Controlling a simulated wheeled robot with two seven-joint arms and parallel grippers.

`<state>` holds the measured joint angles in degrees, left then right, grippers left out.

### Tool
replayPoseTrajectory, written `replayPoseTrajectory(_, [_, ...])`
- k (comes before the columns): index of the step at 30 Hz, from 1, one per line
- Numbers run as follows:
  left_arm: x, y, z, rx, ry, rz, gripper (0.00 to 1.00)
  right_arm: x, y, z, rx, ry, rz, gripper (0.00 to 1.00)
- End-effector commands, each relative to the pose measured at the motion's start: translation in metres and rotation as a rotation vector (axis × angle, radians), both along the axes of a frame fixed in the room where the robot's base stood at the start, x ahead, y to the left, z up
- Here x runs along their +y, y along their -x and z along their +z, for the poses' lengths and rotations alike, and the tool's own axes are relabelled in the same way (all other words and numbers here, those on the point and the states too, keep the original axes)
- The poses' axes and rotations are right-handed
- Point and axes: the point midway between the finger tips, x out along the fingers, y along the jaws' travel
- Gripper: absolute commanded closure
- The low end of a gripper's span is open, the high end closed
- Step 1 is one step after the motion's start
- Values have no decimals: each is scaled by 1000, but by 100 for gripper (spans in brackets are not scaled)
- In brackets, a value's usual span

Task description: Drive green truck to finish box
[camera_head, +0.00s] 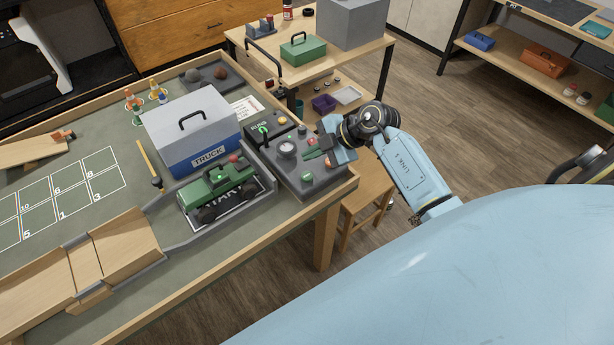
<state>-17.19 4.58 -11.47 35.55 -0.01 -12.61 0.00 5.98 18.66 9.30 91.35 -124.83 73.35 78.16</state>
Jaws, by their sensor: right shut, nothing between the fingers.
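The green truck (218,187) stands on the dark start mat (262,196) in a grey-walled lane at the front of the table. A grey control panel (322,184) with a dial, coloured buttons and a green-lit switch is to the right of the truck. My right gripper (328,156) is shut and empty over the panel's right part, close to its controls; whether it touches one I cannot tell. My left gripper is out of view. I cannot pick out a box marked as finish; a grid of numbered boxes (62,196) is painted at the left.
A wooden ramp bridge (117,246) stands in the lane left of the truck. A grey and blue case marked TRUCK (192,129) sits behind it. A stool (366,199) stands beside the table.

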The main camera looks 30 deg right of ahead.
Motion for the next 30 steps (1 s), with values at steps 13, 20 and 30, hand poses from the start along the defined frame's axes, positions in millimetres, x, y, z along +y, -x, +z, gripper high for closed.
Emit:
replayPoseTrajectory(13, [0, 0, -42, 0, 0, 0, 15, 0, 0, -48, 1, 0, 1, 100])
replayPoseTrajectory(20, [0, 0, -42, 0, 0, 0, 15, 0, 0, -50, 0, 0, 0, 100])
replayPoseTrajectory(30, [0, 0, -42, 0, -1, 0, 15, 0, 0, -50, 0, 0, 0, 100])
